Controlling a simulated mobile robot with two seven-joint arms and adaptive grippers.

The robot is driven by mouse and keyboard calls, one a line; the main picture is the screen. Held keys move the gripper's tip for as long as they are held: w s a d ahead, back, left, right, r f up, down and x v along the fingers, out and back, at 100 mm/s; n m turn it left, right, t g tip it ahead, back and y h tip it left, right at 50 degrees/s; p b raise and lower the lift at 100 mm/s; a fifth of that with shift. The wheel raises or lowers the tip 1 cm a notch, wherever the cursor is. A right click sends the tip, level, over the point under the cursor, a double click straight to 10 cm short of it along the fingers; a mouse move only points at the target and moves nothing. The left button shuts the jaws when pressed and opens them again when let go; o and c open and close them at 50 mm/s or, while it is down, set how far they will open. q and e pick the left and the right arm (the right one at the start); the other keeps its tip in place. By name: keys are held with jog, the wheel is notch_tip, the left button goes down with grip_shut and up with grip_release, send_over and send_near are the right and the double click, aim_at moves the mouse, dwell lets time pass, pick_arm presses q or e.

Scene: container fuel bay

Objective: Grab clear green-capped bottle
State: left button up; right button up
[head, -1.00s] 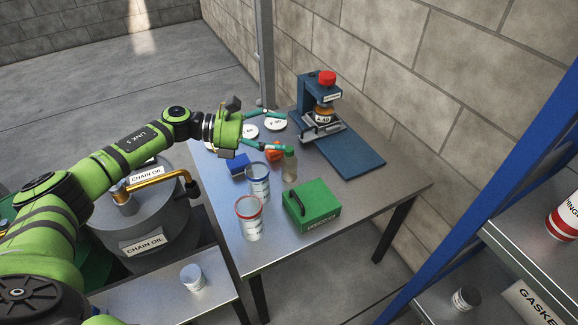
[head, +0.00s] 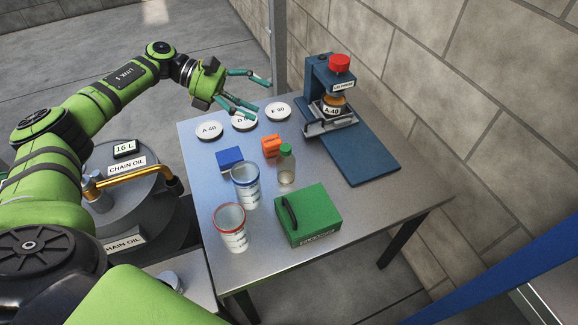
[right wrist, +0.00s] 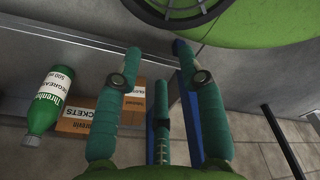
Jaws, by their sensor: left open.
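The clear green-capped bottle (head: 286,167) stands upright on the metal table, right of the blue-rimmed cup and just behind the green box. Nothing touches it from my grippers. My left gripper (head: 262,93) is open and empty over the table's back left corner, up and to the left of the bottle, near the white discs. My right gripper (right wrist: 157,50) shows in the right wrist view with its fingers spread and nothing between them; it is away from the bottle, which does not show there.
A blue-rimmed cup (head: 245,187), red-rimmed cup (head: 231,230), green box (head: 309,216), orange block (head: 271,147) and blue block (head: 229,157) crowd the bottle. A blue press (head: 322,84) stands behind right. The right wrist view shows a green degreaser bottle (right wrist: 50,100) and a cardboard box (right wrist: 88,122).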

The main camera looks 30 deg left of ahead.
pick_arm(q)
jog(key=b, duration=0.9)
send_near(283, 163)
jog(key=w+d+r, duration=0.1)
jog(key=w+r, duration=0.2)
pick_arm(e)
jog(key=w+a+r, duration=0.1)
jog(key=w, duration=0.8)
pick_arm(q)
notch_tip(283, 163, down, 8)
jog(key=b, duration=0.7)
jog(key=shift+w, duration=0.1)
jog(key=shift+d+f+b, duration=0.1)
jog(key=shift+b, duration=0.2)
jog(key=shift+w+d+f, duration=0.1)
jog(key=shift+d, duration=0.2)
jog(key=x, duration=0.6)
jog(key=shift+w+d, duration=0.15)
pick_arm(e)
jog(key=w+r+t, duration=0.1)
jog(key=w+r, duration=0.2)
jog(key=r, duration=0.6)
jog(key=shift+a+r+t, duration=0.3)
jog(key=shift+r, duration=0.1)
pick_arm(q)
jog(key=c, duration=1)
